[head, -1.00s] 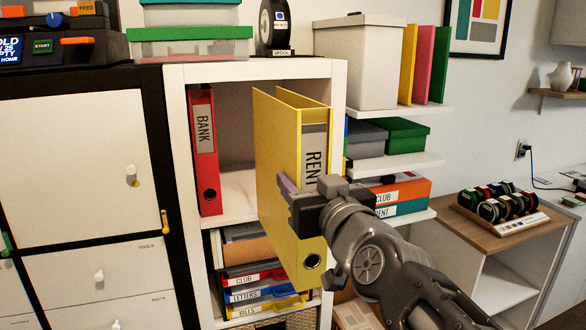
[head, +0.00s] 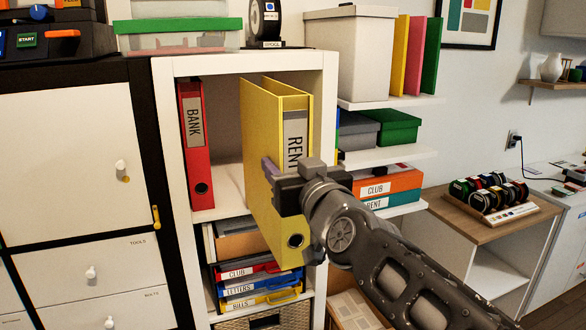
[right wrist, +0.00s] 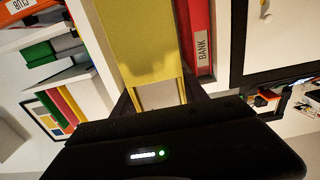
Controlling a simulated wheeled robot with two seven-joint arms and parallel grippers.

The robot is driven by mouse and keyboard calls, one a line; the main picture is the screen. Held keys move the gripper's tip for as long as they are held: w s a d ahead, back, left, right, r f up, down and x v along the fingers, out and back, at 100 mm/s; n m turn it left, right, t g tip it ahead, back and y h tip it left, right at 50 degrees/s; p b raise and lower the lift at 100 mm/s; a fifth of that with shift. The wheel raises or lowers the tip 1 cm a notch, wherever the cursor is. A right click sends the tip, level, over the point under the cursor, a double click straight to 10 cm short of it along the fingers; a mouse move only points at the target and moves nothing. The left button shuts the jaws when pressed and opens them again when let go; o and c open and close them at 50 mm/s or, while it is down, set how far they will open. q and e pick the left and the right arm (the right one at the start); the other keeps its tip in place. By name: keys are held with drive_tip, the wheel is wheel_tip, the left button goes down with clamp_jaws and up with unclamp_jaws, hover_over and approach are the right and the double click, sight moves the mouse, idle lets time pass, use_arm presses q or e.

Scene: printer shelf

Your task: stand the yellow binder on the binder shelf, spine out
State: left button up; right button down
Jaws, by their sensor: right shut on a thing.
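The yellow binder (head: 263,150) stands upright at the front opening of the white binder shelf (head: 172,140), its RENT spine facing out toward me. It overlaps the opening in the head view; I cannot tell how far inside it is. My right gripper (head: 285,185) is shut on the binder's spine side at mid height and hides part of the label. In the right wrist view the binder (right wrist: 148,50) lies between the finger tips (right wrist: 155,100). A red BANK binder (head: 197,145) stands at the left of the same compartment. My left gripper is not in view.
Below are trays labelled CLUB, LETTERS and BILLS (head: 250,288). On the right are wall shelves with a green box (head: 395,126) and orange CLUB box (head: 388,184). A gap shows between the red and yellow binders. A spool rack (head: 490,200) stands farther right.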

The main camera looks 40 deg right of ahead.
drive_tip(key=p+x, duration=0.2)
drive_tip(key=x, duration=1.8)
drive_tip(key=shift+w+d+r, duration=0.15)
drive_tip(key=shift+w+r, duration=0.05)
drive_tip(key=shift+w, duration=0.05)
drive_tip(key=shift+f, duration=0.35)
drive_tip(key=c, duration=0.7)
unclamp_jaws()
drive_tip(key=shift+c, duration=0.2)
drive_tip(key=shift+o, duration=1.1)
drive_tip(key=b+v, duration=0.1)
drive_tip(key=v, duration=0.7)
drive_tip(key=shift+b, duration=0.3)
drive_tip(key=shift+f, duration=0.2)
